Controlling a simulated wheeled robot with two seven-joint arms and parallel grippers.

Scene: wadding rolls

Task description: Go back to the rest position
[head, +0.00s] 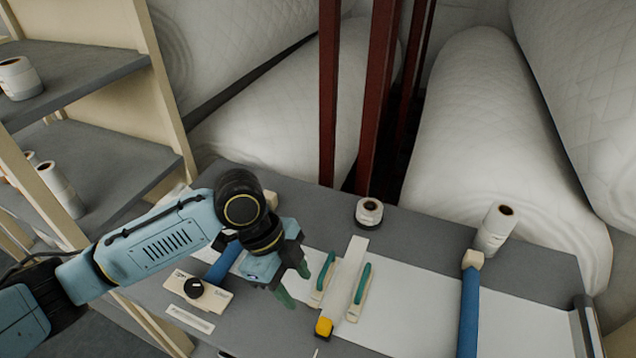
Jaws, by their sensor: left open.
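My left arm comes in from the left in the head view. Its gripper (297,286) is open and points down and to the right over the grey table (420,228). Nothing shows between its green-tipped fingers. The gripper hangs just left of a pale board with green handles; whether it touches the table cannot be told. My right gripper is not in view.
A pale board (346,275) with green handles and a yellow end (324,326) lies right of the gripper. A small roll (369,212), a taller roll (495,229) and a blue bar (468,310) are on the table. Red posts (376,100) and large wadding rolls (480,130) stand behind. Shelves (75,75) stand left.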

